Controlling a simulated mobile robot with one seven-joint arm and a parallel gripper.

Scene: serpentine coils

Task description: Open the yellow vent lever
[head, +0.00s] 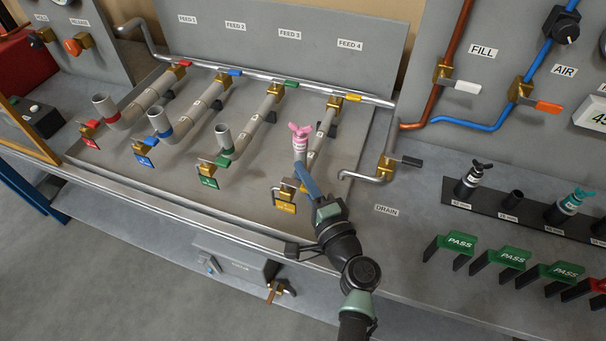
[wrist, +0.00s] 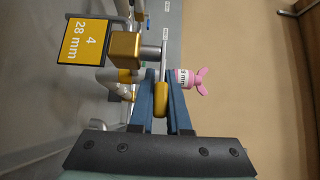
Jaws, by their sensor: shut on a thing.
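The yellow vent lever (wrist: 161,101) shows in the wrist view as a grey bar with a yellow grip, running out from a brass valve (wrist: 124,46). My gripper (wrist: 161,90) has its two blue fingers on either side of the yellow grip and is shut on it. In the head view my gripper (head: 304,176) is at the near end of the fourth coil, beside the yellow tag (head: 285,208); it largely hides the lever there.
A pink winged plug (head: 299,139) sits on the fourth coil's upright end, close to my fingers; it also shows in the wrist view (wrist: 186,79). The green-tagged coil (head: 223,140) stands to the left. A drain pipe with a black lever (head: 411,161) is to the right.

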